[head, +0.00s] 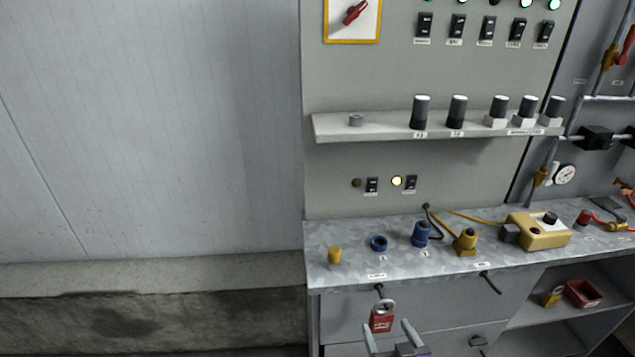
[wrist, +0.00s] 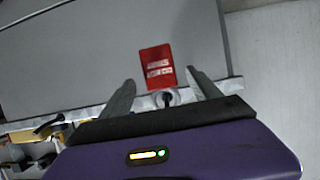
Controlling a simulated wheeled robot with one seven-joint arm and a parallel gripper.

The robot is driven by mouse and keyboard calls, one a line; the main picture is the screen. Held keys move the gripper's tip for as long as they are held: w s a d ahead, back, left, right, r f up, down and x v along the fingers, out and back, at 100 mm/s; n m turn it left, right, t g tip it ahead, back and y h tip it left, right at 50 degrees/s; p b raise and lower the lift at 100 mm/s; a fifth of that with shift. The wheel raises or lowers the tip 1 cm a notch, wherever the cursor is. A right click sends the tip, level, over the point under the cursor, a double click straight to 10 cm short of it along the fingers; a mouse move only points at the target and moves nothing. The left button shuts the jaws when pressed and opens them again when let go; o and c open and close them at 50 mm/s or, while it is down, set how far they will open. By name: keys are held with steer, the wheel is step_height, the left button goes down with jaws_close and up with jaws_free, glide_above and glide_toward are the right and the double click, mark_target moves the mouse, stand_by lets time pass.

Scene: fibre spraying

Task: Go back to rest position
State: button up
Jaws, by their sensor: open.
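My gripper (head: 392,338) shows at the bottom of the head view, in front of the drawer unit, with its two fingers apart. In the wrist view my gripper (wrist: 160,82) is open, and a red padlock (wrist: 155,66) with a white label shows between and beyond the fingertips. In the head view the red padlock (head: 381,318) hangs by its shackle from a black drawer handle (head: 379,290), just above my fingers. The fingers look apart from the padlock, with nothing held between them.
A metal worktop (head: 345,275) carries a blue ring (head: 378,243), a blue plug (head: 421,234), a yellow connector (head: 466,242) and a yellow box (head: 538,231). A shelf (head: 385,130) with several dark cylinders is above. A lower shelf holds a red bin (head: 584,293). The left wall side is clear.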

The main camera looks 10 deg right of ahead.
steer(key=shift+w+r, duration=0.15)
steer(key=shift+r, duration=0.25)
steer(key=s+r, duration=0.4)
steer(key=s, duration=0.8)
steer(key=s+r, duration=0.4)
steer(key=s, duration=0.9)
steer(key=s+r+t, duration=0.1)
steer(key=s+r, duration=0.4)
steer(key=s, duration=0.8)
